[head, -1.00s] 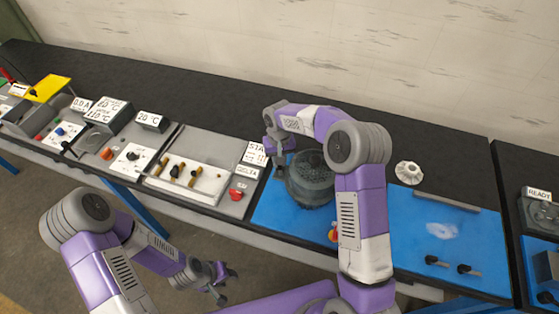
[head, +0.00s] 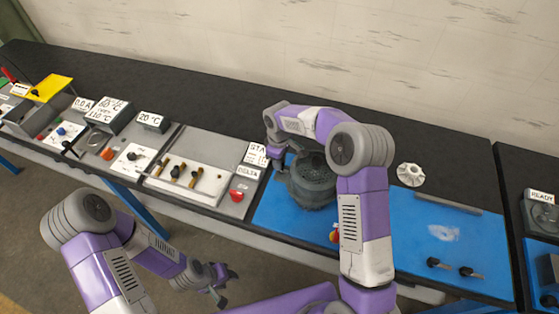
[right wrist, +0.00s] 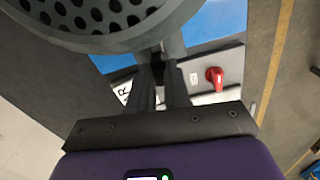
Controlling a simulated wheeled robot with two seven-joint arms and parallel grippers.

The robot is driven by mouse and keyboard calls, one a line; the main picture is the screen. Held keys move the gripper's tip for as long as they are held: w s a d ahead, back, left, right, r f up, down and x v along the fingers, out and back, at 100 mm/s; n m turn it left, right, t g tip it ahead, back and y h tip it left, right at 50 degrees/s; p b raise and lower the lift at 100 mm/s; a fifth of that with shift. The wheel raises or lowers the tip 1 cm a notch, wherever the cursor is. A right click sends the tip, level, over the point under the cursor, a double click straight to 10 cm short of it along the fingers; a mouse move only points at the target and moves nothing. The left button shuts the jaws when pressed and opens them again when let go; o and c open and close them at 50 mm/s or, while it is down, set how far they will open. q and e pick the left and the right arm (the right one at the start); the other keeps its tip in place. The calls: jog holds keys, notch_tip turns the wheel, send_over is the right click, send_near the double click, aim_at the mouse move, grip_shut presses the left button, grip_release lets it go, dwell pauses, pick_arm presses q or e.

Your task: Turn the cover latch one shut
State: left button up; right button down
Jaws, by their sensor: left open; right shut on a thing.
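The dark grey round perforated cover (head: 316,186) sits on the blue board in the head view; part of it fills the top of the right wrist view (right wrist: 95,20). My right gripper (right wrist: 163,72) is at the cover's rim, on its left side in the head view (head: 276,160). It is shut on a small dark piece (right wrist: 157,50) by the rim, apparently cover latch one; the fingers hide most of it, so its angle cannot be told. My left gripper (head: 222,284) is open and empty, low in front of the bench, away from the cover.
A red knob (head: 236,195) is on the grey panel left of the cover, near the DELTA label. A white star-shaped part (head: 410,174) lies to the right, behind my right arm. Two black-handled pieces (head: 452,268) are on the blue board (head: 480,225), whose middle is mostly clear.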

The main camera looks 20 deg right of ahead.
jog(key=shift+n, duration=0.6)
jog(key=shift+r+n, duration=0.1)
jog(key=shift+n, duration=0.2)
jog(key=c, duration=1.4)
grip_release()
jog(key=shift+o, duration=0.2)
notch_tip(320, 180, up, 8)
jog(key=shift+f, duration=0.25)
